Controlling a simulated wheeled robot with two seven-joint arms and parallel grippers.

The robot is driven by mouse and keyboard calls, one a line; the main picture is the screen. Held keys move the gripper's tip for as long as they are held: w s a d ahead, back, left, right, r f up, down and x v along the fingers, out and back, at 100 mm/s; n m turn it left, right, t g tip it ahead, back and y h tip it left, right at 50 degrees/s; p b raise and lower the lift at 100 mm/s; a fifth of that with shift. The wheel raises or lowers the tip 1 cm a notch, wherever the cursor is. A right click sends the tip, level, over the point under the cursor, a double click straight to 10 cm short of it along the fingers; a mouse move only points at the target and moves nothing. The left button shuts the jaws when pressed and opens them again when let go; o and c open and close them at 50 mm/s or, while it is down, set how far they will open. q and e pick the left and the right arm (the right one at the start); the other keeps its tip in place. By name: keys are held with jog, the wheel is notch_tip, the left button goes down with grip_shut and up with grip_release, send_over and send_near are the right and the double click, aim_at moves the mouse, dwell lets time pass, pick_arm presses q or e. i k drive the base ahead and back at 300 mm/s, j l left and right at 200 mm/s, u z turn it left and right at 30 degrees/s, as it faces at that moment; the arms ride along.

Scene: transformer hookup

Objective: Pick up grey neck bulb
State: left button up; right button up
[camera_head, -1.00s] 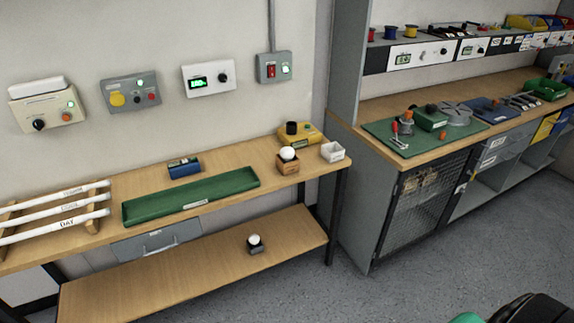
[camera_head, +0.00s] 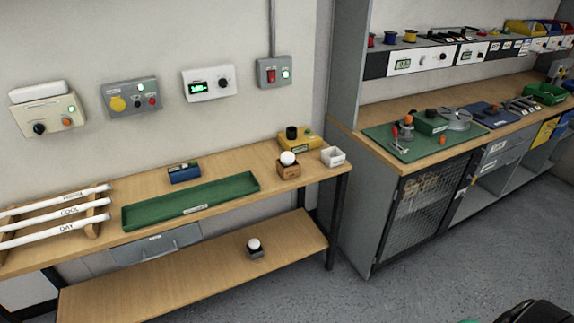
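One white round bulb (camera_head: 287,158) sits in a small wooden block holder (camera_head: 288,171) on the upper bench top, towards its right end. Another white round bulb (camera_head: 254,244) sits in a small dark grey holder (camera_head: 256,254) on the lower shelf. The necks of both bulbs are hidden in their holders, so I cannot tell the neck colours. Neither of my grippers shows clearly in the head view, and neither bulb has a gripper near it.
A green tray (camera_head: 133,220), white tubes on a rack, a yellow device (camera_head: 302,139) and a small white box (camera_head: 333,157) stand on the bench. A second bench (camera_head: 440,160) is at right. The lower shelf (camera_head: 170,290) is mostly bare, with open floor in front.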

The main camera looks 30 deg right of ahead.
aim_at(287, 158)
jog(key=l+u, duration=0.1)
jog(key=l, duration=0.55)
jog(key=i+l+u, duration=0.1)
jog(key=l, duration=0.55)
